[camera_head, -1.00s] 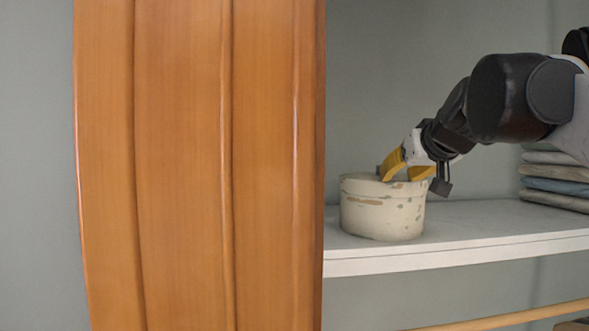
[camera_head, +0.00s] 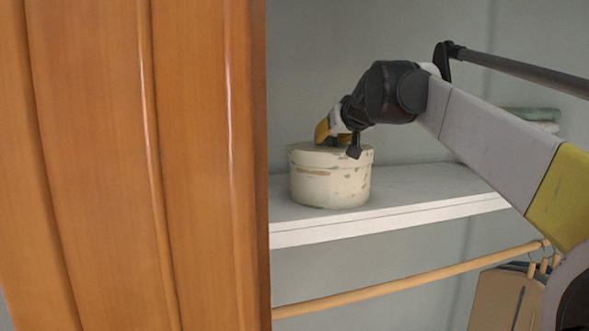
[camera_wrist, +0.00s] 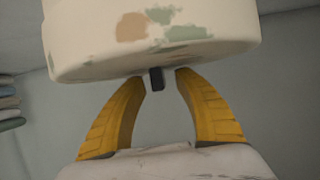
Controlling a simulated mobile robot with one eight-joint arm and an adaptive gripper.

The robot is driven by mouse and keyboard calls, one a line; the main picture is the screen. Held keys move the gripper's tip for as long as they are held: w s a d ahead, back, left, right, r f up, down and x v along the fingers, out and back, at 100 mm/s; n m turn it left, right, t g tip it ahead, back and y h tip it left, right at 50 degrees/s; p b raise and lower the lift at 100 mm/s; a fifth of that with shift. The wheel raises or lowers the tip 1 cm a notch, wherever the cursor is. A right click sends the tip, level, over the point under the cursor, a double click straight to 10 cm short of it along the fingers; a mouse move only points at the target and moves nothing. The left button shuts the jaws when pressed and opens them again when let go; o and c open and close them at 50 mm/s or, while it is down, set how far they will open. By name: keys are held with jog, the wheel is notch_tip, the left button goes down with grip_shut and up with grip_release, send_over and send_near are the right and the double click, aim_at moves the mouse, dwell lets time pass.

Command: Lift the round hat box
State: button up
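The round hat box (camera_head: 331,185) is cream with worn green and brown patches. It sits upright on the white shelf in the head view. My gripper (camera_head: 326,140) comes down from the upper right over its lid, its far finger partly hidden. In the wrist view the box (camera_wrist: 190,30) fills the top. The two yellow fingers of my gripper (camera_wrist: 162,76) stand apart, tips close to the box's edge. A small dark piece shows between the tips with gaps on both sides. I see no firm hold on the box.
The shelf (camera_head: 420,190) has bare room right of the box. An orange wooden door (camera_head: 130,160) stands close on the left. A wooden rail (camera_head: 410,284) with hangers runs below. Folded cloths (camera_head: 530,116) lie at the back right, partly behind my arm.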

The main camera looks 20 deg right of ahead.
jog(key=shift+w+f, duration=0.15)
jog(key=shift+w, duration=0.2)
jog(key=shift+s, duration=0.3)
jog(key=shift+c, duration=0.8)
grip_shut()
jog(key=shift+r, duration=0.2)
